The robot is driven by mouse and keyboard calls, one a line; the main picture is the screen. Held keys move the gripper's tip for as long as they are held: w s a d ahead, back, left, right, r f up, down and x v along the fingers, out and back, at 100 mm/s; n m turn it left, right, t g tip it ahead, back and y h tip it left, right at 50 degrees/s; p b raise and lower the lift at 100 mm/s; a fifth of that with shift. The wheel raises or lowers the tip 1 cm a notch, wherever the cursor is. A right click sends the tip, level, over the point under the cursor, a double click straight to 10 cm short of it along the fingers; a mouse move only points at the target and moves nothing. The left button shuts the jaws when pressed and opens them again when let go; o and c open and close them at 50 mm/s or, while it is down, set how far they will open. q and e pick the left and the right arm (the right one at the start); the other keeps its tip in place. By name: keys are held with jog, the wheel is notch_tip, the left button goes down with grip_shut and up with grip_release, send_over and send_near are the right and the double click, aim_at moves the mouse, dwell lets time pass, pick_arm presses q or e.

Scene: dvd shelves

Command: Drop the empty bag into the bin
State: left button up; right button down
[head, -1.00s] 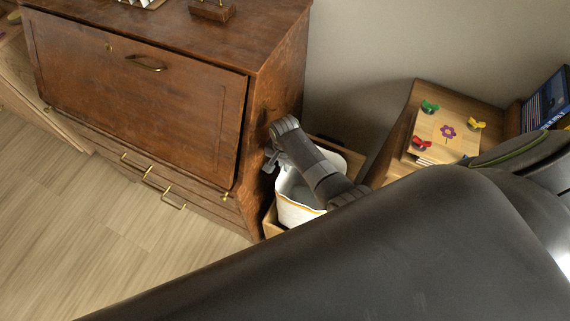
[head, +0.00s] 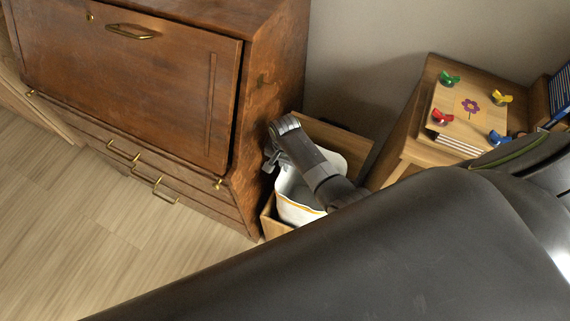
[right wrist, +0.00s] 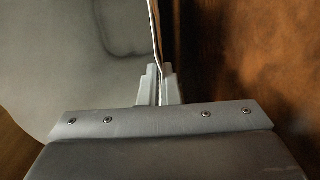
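A white bag (head: 298,211) with a yellow-orange line near its lower edge shows in the head view beside the cabinet. It is within the outline of an open wooden box (head: 333,138), which appears to be the bin. I cannot tell whether it rests on the bottom or hangs. My right gripper (head: 269,161) is at the bag's left side, near the cabinet wall. In the right wrist view, the fingers (right wrist: 158,82) are close together on a thin pale edge, with the bag's broad pale face (right wrist: 75,60) to the left. My left gripper is out of view.
A brown wooden cabinet (head: 150,70) with brass handles stands close on the left of the right gripper. A small wooden table (head: 415,152) at the right holds a flower press (head: 467,112) with coloured wing nuts. Bare floor (head: 90,220) lies at lower left.

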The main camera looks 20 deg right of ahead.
aim_at(285, 181)
notch_tip(285, 181, down, 12)
jog(key=b, duration=0.8)
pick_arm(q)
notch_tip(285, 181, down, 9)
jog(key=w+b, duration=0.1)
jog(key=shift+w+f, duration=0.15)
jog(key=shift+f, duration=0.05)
pick_arm(e)
jog(key=shift+f, duration=0.7)
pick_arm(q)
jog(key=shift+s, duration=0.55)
pick_arm(e)
jog(key=c, duration=1.6)
grip_release()
jog(key=shift+r+p, duration=0.3)
jog(key=shift+r, duration=0.2)
notch_tip(285, 181, up, 16)
jog(key=p, duration=0.4)
jog(key=shift+f, duration=0.15)
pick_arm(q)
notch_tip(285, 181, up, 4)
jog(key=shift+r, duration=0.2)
pick_arm(e)
jog(key=shift+r, duration=0.35)
